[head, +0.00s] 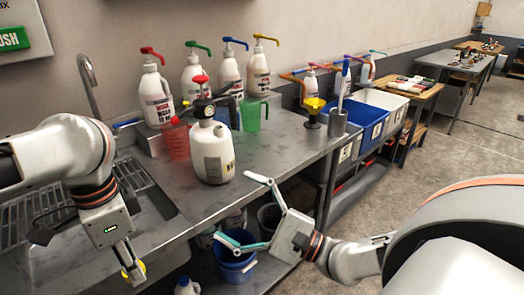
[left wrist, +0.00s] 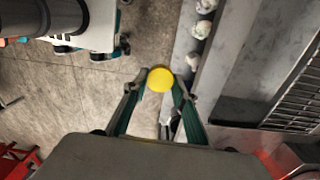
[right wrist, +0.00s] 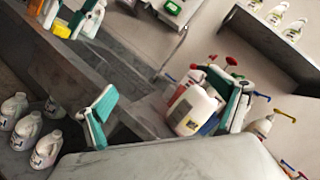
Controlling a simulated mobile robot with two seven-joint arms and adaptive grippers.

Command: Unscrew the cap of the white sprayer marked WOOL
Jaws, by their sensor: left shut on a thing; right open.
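The white sprayer (head: 212,152) stands upright on the steel counter. It has a black head with a red top, and its label is too small to read surely. It also shows in the right wrist view (right wrist: 192,108). My left gripper (head: 133,268) is shut on a round yellow cap-like piece (left wrist: 160,79), low over the front of the sink, well apart from the sprayer. My right gripper (head: 233,207) is open and empty in front of the counter edge, its fingers pointing toward the sprayer but not touching it.
Several white pump bottles (head: 156,97) line the wall behind. A red jug (head: 177,143) and green jug (head: 252,113) stand close behind the sprayer. A yellow funnel (head: 314,104) and steel cup (head: 338,122) stand right. A blue bucket (head: 233,266) is below.

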